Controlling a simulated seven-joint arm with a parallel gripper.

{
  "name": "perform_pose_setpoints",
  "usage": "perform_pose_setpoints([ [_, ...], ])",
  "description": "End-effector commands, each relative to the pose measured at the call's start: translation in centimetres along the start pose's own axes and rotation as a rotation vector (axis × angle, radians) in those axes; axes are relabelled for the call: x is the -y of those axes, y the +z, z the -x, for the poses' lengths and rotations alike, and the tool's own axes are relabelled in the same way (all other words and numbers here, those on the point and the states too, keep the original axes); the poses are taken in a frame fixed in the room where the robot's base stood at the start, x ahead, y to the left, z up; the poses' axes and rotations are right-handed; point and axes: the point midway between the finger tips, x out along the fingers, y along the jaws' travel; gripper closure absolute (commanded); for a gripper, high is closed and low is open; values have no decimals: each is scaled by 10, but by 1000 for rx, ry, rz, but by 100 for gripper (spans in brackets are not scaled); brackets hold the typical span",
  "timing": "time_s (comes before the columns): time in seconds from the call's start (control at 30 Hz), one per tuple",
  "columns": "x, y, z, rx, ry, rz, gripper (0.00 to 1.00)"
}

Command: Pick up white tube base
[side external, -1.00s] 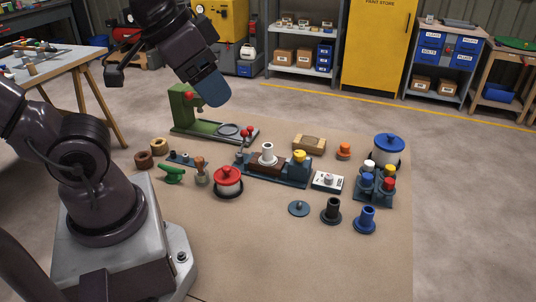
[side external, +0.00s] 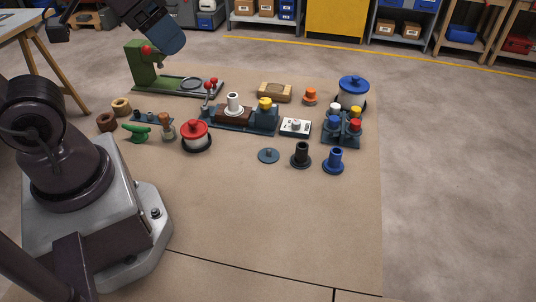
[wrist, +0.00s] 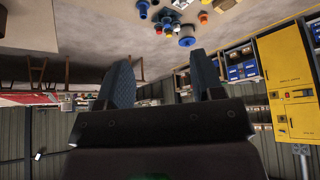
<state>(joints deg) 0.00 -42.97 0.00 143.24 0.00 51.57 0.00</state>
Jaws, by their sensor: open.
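A white tube with a flanged base (side external: 233,104) stands upright on a brown block in the dark blue fixture (side external: 262,122), near the middle of the mat in the side view. My gripper (side external: 172,42) is up at the top of the side view, left of the tube and well above the mat, touching nothing. In the wrist view my gripper (wrist: 163,80) shows two blue fingers spread apart with nothing between them. The white tube cannot be made out in the wrist view.
A green press (side external: 140,68) stands left of the fixture, with red-knobbed levers (side external: 210,86) close by. A red-lidded pot (side external: 195,134), black tube (side external: 300,154), blue tube (side external: 334,160) and blue-lidded pot (side external: 353,92) stand around. The mat's front (side external: 250,215) is clear.

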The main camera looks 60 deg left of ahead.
Motion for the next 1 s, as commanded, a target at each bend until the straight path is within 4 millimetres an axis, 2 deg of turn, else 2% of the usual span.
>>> perform_pose_setpoints([
  [0.23,0,0,0,0,0,1,38],
  [0.33,6,1,-4,20,-14,26,38],
  [0.47,20,1,-24,126,-50,81,38],
  [0.6,46,-11,-55,264,-99,89,38],
  [0.77,82,-28,-98,399,-82,-133,38],
  [0.87,106,-35,-129,465,-23,-347,38],
  [1.0,140,-41,-177,512,108,-721,38],
])
